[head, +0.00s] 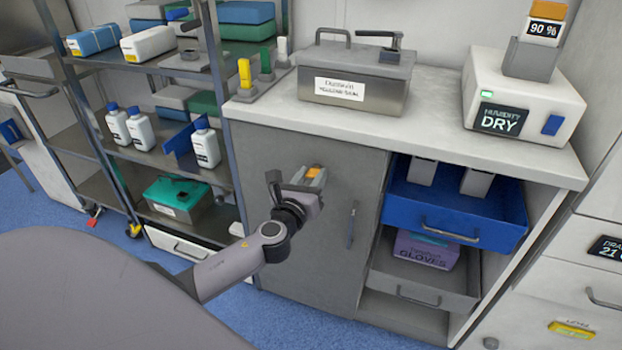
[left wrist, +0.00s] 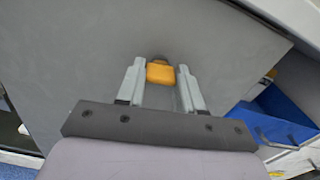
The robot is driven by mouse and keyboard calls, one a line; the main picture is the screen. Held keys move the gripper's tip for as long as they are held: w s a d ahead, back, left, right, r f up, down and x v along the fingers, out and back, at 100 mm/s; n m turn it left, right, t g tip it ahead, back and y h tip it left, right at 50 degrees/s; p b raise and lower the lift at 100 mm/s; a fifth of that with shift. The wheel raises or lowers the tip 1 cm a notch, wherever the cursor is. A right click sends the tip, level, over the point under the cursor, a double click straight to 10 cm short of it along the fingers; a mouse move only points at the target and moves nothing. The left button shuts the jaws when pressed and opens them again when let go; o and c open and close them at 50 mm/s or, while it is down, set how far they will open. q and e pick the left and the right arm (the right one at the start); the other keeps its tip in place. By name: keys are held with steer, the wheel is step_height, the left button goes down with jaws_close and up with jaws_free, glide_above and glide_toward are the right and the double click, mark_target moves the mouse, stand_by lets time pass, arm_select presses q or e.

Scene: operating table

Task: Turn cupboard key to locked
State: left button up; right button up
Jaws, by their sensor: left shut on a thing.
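The cupboard door (head: 330,240) is a flat grey panel under the white counter, and it is closed. The key has an orange head (left wrist: 160,73) and sits at the door's upper part. My left gripper (left wrist: 161,80) is shut on the key, with one finger on each side of the orange head. In the head view the same gripper (head: 310,182) reaches the door, and a bit of orange (head: 313,172) shows at its tips. The key's shaft and the lock are mostly hidden. My right gripper is not in view.
A vertical door handle (head: 351,225) is right of the gripper. An open blue drawer (head: 455,204) juts out at the right. A metal shelf rack (head: 222,110) with bottles and boxes stands at the left. The counter (head: 430,115) holds a metal box (head: 355,78) and a humidity unit (head: 530,90).

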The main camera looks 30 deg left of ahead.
arm_select(q)
steer(key=n+b, duration=0.2)
steer(key=n, duration=1.3)
steer(key=shift+n, duration=0.7)
steer(key=o, duration=1)
steer(key=shift+o, duration=0.2)
steer(key=v, duration=0.7)
